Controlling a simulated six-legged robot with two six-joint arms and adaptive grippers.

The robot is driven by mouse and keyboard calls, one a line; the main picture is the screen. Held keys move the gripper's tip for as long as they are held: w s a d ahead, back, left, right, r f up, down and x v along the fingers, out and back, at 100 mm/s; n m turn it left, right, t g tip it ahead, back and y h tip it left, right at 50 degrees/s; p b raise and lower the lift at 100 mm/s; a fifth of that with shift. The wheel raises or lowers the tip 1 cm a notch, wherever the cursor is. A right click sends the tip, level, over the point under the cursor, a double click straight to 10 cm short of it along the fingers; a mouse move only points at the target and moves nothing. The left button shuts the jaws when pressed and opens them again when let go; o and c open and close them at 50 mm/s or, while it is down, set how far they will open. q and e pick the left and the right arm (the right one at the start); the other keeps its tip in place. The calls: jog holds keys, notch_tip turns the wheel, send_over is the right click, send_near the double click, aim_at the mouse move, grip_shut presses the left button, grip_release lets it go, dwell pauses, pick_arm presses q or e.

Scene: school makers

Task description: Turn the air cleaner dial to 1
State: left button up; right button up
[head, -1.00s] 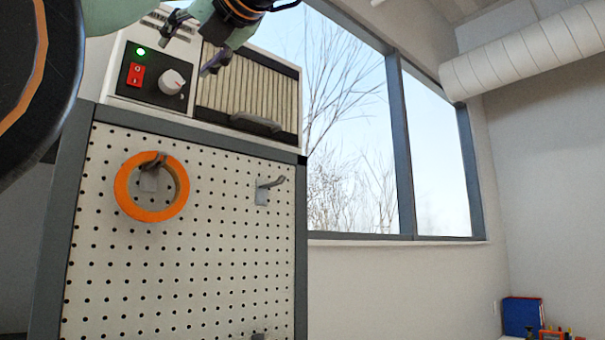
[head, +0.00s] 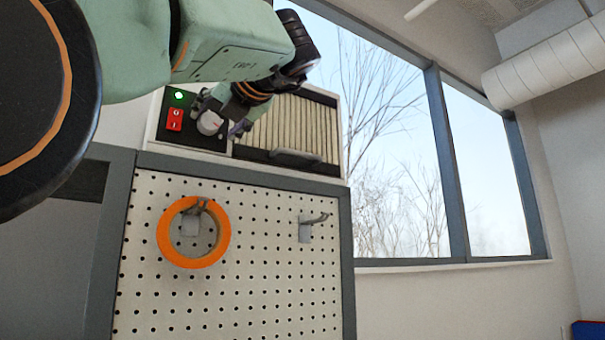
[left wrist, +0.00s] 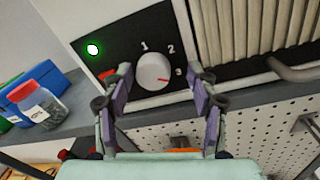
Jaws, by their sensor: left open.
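The air cleaner (head: 308,125) stands on top of the pegboard cabinet, with a pleated filter front and a dark control panel at its left. Its white dial (head: 209,123) also shows in the left wrist view (left wrist: 153,70), with the numbers 1, 2 and 3 around it. The dial's red mark points to 3. My left gripper (head: 222,117) is open at the panel. In the left wrist view its fingers (left wrist: 160,78) are on either side of the dial; I cannot tell whether they touch it. My right gripper is not in view.
A red switch (head: 175,119) and a lit green light (head: 179,95) are left of the dial. A handle (head: 296,157) sticks out below the filter. An orange ring (head: 165,236) hangs on the pegboard (head: 270,260). A jar (left wrist: 45,108) stands by a blue box (left wrist: 38,82) at left.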

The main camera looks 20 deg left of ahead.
pick_arm(q)
jog(key=shift+w+a+f, duration=0.1)
jog(key=shift+w, duration=0.05)
jog(key=shift+c, duration=0.2)
jog(key=shift+a, duration=0.15)
jog(key=shift+c, duration=0.7)
jog(key=shift+s+a, duration=0.2)
jog(key=shift+s, duration=0.55)
jog(key=c, duration=0.3)
jog(key=shift+c, duration=0.7)
jog(key=shift+w+d, duration=0.35)
jog(key=c, duration=0.3)
jog(key=shift+s+a+r, duration=0.2)
jog(key=shift+c, duration=1.3)
jog(key=shift+d, duration=0.1)
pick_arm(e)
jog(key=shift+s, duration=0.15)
